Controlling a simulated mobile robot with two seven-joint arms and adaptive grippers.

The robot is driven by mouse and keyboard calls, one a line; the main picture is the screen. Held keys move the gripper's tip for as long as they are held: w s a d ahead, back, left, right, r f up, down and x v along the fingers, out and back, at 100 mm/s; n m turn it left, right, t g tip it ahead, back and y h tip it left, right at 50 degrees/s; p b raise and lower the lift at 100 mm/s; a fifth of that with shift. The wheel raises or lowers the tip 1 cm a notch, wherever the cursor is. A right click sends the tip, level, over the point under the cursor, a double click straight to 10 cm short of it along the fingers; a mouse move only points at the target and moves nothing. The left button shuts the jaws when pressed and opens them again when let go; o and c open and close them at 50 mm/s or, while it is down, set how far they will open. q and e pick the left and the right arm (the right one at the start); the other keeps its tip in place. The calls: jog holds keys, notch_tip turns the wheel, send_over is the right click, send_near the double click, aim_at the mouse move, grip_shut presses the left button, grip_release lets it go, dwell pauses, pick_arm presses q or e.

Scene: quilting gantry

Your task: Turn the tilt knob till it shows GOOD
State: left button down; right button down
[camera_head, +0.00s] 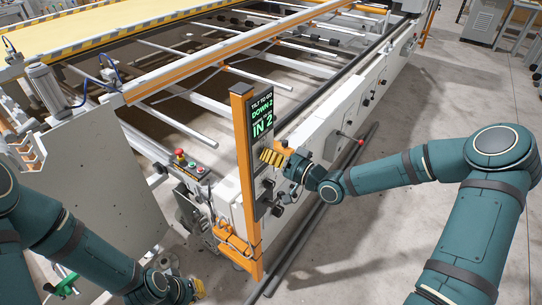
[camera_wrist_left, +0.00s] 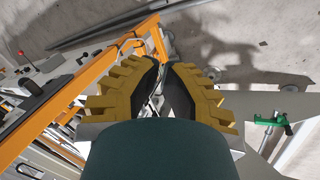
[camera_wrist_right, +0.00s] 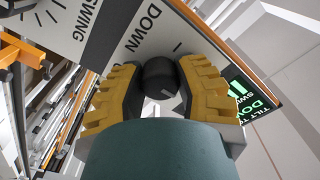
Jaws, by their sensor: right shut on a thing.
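The display (camera_head: 262,118) on the orange post reads TILT TO GO, DOWN 2 and IN 2 in green and white; part of it shows in the right wrist view (camera_wrist_right: 250,105). A round black knob (camera_wrist_right: 160,75) sits on a grey plate beside the printed word DOWN. My right gripper (camera_head: 268,157) is shut on this knob, one finger on each side. I cannot see the word GOOD. My left gripper (camera_head: 197,291) is low at the bottom of the head view, away from the display. In the left wrist view its fingers (camera_wrist_left: 161,68) are together with nothing seen between them.
The orange post (camera_head: 245,180) stands at the machine's corner. A control box with a red button (camera_head: 180,154) is to its left. Long dark rails (camera_head: 325,210) lie on the floor beside the white machine side. Open floor (camera_head: 360,250) lies to the right.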

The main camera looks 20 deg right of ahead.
jog(key=shift+f+n+b, duration=0.2)
jog(key=shift+n+b, duration=0.8)
jog(key=shift+b, duration=0.05)
jog(key=n+b, duration=0.7)
jog(key=shift+n+b, duration=1)
jog(key=shift+b, duration=0.15)
pick_arm(q)
notch_tip(320, 180, down, 13)
jog(key=s, duration=0.2)
jog(key=shift+d+r+g, duration=0.2)
jog(key=shift+d+g, duration=0.1)
pick_arm(e)
jog(key=shift+r+n, duration=0.1)
jog(key=shift+n, duration=0.3)
pick_arm(q)
jog(key=shift+b, duration=0.3)
pick_arm(e)
jog(key=c, duration=0.6)
grip_release()
